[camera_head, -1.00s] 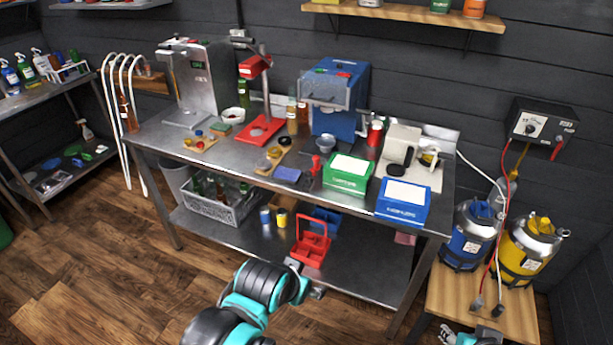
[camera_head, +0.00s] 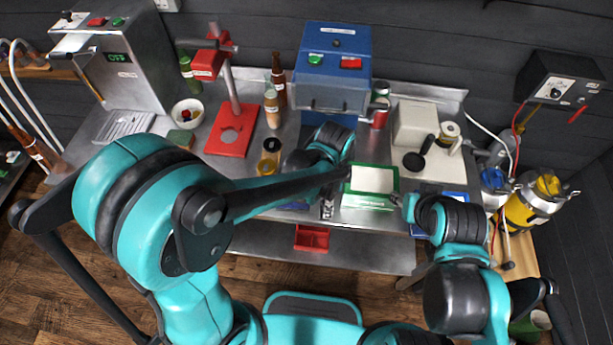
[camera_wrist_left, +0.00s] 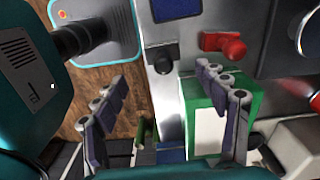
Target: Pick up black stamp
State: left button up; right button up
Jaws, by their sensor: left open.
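In the left wrist view a small black stamp (camera_wrist_left: 162,60) stands on the steel table near its front edge, just beyond and between my open fingertips. My left gripper (camera_wrist_left: 161,76) is empty and apart from it. In the head view this gripper (camera_head: 328,207) hangs over the table's front edge, left of the green box, and the black stamp is hidden there. A red stamp (camera_wrist_left: 226,44) lies to its right in the wrist view, and a dark blue pad (camera_wrist_left: 172,9) lies above it. My right wrist is above the blue box; its fingers are not clear.
The green box (camera_head: 370,182) with a white top is close to my left fingers and also shows in the wrist view (camera_wrist_left: 211,128). A blue box (camera_head: 456,198) is partly behind my right arm. A red stand (camera_head: 231,130) and blue machine (camera_head: 333,75) stand farther back.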

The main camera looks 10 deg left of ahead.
pick_arm(q)
jog(key=shift+w+a+f, duration=0.15)
jog(key=shift+w+f, duration=0.25)
jog(key=shift+f, duration=0.3)
notch_tip(320, 180, down, 6)
jog(key=shift+r+b, duration=0.1)
jog(key=shift+b, duration=1)
jog(key=shift+s+f, duration=0.1)
jog(key=shift+f, duration=0.3)
pick_arm(e)
notch_tip(320, 180, down, 2)
jog(key=shift+w+a+f, duration=0.1)
jog(key=shift+w+a, duration=0.05)
pick_arm(q)
jog(key=c, duration=1.2)
